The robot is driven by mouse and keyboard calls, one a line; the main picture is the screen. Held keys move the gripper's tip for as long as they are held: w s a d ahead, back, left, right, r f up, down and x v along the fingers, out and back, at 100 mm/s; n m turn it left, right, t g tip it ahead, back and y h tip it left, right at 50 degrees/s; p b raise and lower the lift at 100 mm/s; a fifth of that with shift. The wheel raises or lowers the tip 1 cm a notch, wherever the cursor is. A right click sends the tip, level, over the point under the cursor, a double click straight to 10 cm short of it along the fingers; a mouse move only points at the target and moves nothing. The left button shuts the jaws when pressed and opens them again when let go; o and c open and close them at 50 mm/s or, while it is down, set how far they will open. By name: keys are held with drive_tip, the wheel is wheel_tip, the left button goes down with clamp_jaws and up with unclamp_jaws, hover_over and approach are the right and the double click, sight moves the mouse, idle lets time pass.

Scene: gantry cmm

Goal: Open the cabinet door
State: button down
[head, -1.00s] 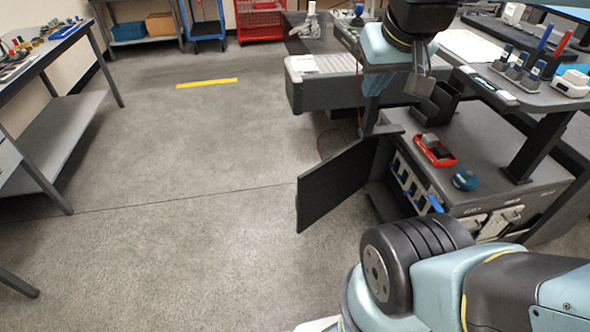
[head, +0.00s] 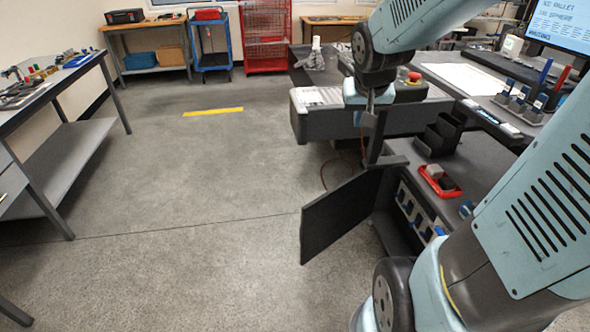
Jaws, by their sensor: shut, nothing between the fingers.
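The cabinet door (head: 338,218) is a dark flat panel. It stands swung out from the dark cabinet (head: 462,158), at a wide angle over the floor. The open front of the cabinet shows white and blue items (head: 418,212) inside. My gripper (head: 370,106) is small in the view, pointing down above and beyond the door, apart from it. It is shut with nothing in it. My arm hides the right part of the cabinet.
A dark bench with a machine bed (head: 335,122) stands behind the door. A red tray (head: 440,183) sits on the cabinet top. A grey workbench (head: 62,155) stands at left. The floor (head: 180,180) between is clear.

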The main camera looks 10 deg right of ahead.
drive_tip(key=w+d+f+m, duration=0.1)
drive_tip(key=w+d+f, duration=0.2)
drive_tip(key=w+f, duration=0.6)
drive_tip(key=m+t+y, duration=0.3)
drive_tip(key=m+y, duration=0.3)
drive_tip(key=m, duration=0.3)
approach(307, 214)
wheel_tip(307, 214, down, 3)
drive_tip(key=w+a, duration=0.1)
drive_tip(key=w, duration=0.1)
drive_tip(key=shift+w+a+f, duration=0.3)
drive_tip(key=shift+a+f, duration=0.05)
drive_tip(key=shift+a, duration=0.05)
drive_tip(key=shift+w+a, duration=0.3)
drive_tip(key=shift+w, duration=0.25)
